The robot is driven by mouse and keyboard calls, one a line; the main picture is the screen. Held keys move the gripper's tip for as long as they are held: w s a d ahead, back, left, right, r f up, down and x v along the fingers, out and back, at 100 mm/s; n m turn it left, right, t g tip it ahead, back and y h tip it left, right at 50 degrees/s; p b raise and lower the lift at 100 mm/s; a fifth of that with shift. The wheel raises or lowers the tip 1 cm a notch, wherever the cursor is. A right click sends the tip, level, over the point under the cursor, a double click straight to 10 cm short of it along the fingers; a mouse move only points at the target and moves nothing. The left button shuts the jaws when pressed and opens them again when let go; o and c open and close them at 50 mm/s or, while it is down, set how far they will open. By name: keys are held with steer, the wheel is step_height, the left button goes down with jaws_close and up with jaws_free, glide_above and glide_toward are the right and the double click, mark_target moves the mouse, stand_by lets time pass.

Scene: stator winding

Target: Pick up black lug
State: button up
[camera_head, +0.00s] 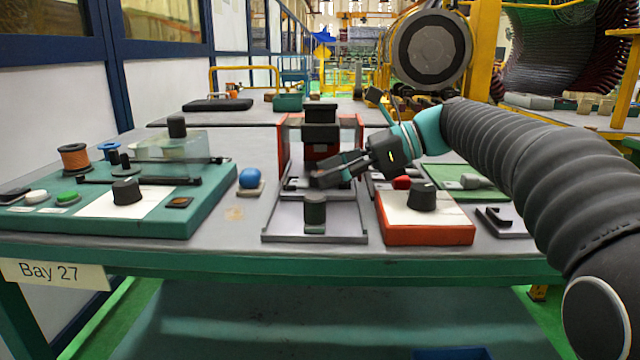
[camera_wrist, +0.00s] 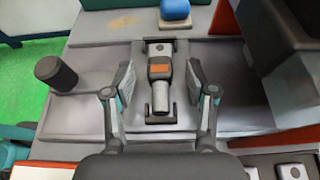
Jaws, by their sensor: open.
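A lug-like part (camera_wrist: 160,70) with a dark grey body, an orange band and light grey metal ends lies in a small cradle with black end brackets in the wrist view. I take it for the black lug, though only its middle is dark. My gripper (camera_wrist: 160,82) is open, with one finger on each side of the part and gaps between. In the head view my gripper (camera_head: 326,176) is low over the grey fixture base (camera_head: 345,222), in front of the orange-red press frame, and largely hides the part. Whether it touches the cradle I cannot tell.
A dark cylinder (camera_head: 315,212) stands at the fixture's front. The press's black block (camera_head: 320,132) rises close behind my gripper. A blue-topped button (camera_head: 250,178) and a teal panel (camera_head: 200,215) are left; an orange-red control box (camera_head: 428,234) is right.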

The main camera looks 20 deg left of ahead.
steer(key=shift+s+a+f, duration=0.15)
steer(key=shift+a+f, duration=0.1)
steer(key=shift+a, duration=0.35)
steer(key=shift+c, duration=0.2)
jaws_close()
steer(key=shift+r, duration=0.1)
